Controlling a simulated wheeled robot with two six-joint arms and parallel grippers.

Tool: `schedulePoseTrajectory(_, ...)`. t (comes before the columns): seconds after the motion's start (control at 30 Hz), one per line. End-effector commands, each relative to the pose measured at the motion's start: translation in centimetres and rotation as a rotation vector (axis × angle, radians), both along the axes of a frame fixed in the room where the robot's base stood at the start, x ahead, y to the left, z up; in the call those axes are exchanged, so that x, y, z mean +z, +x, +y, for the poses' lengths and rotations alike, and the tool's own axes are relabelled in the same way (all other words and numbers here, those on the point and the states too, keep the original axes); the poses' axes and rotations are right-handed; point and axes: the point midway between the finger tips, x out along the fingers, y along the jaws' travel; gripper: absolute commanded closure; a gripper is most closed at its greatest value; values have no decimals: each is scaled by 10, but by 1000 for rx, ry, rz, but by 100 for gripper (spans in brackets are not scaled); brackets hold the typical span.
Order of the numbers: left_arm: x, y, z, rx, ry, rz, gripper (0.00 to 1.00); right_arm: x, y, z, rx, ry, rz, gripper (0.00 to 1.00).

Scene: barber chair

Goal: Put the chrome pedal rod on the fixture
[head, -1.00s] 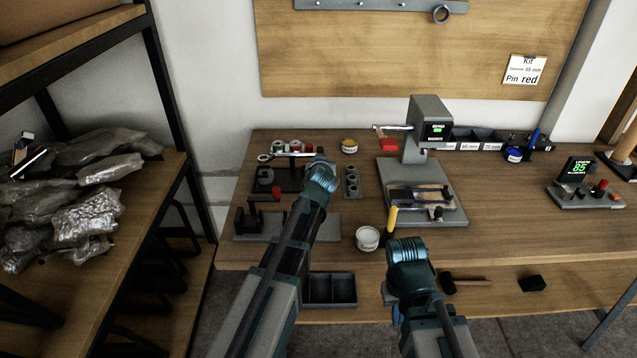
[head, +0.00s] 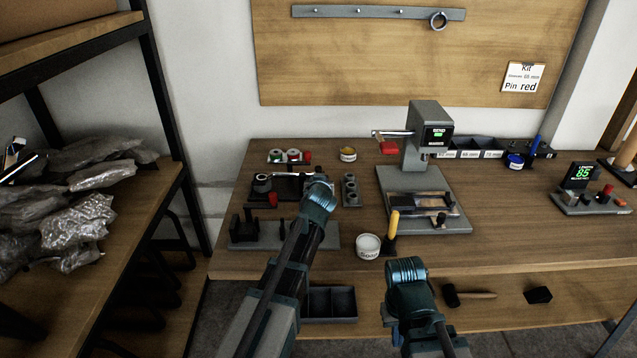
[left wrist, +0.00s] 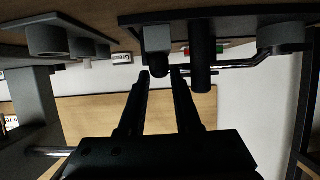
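The chrome pedal rod (head: 291,175) lies nearly level above the dark fixture (head: 250,194) at the left of the bench. Its left end is at the top of a round post on the fixture; I cannot tell whether it is seated. In the left wrist view the rod (left wrist: 238,65) runs from the round post toward my left gripper (left wrist: 160,73), whose fingertips are a little apart at its near end. It seems shut on the rod, though the contact is dark. In the head view my left wrist hides those fingers. My right gripper (head: 391,318) is low before the bench, mostly hidden by its arm.
A grey press (head: 425,150) stands mid-bench. A white tub (head: 368,246) and a yellow-handled tool (head: 394,225) stand near the front edge. A grey holder (head: 351,190) is right of the fixture. A shelf with wrapped bags (head: 85,205) stands left.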

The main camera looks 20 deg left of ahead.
Motion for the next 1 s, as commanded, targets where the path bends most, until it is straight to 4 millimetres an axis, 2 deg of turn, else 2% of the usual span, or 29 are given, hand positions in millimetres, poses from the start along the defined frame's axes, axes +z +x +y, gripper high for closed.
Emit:
schedulePoseTrajectory(0.03, 0, 0, 0, 0, 0, 0, 58, 0, 0, 0, 0, 0, 0, 100)
schedulePoseTrajectory(0.13, 0, 0, 0, 0, 0, 0, 40, 0, 0, 0, 0, 0, 0, 100)
schedulePoseTrajectory(0.47, 2, 0, 0, 0, 0, 0, 39, 2, 0, 0, 0, 0, 0, 100)
schedulePoseTrajectory(0.57, 7, -11, -3, -1, 1, 0, 39, 7, 0, 0, 0, 0, 0, 100)
schedulePoseTrajectory(1.0, 40, -87, -24, -2, 1, 0, 39, 40, 0, 0, 0, 0, 0, 100)
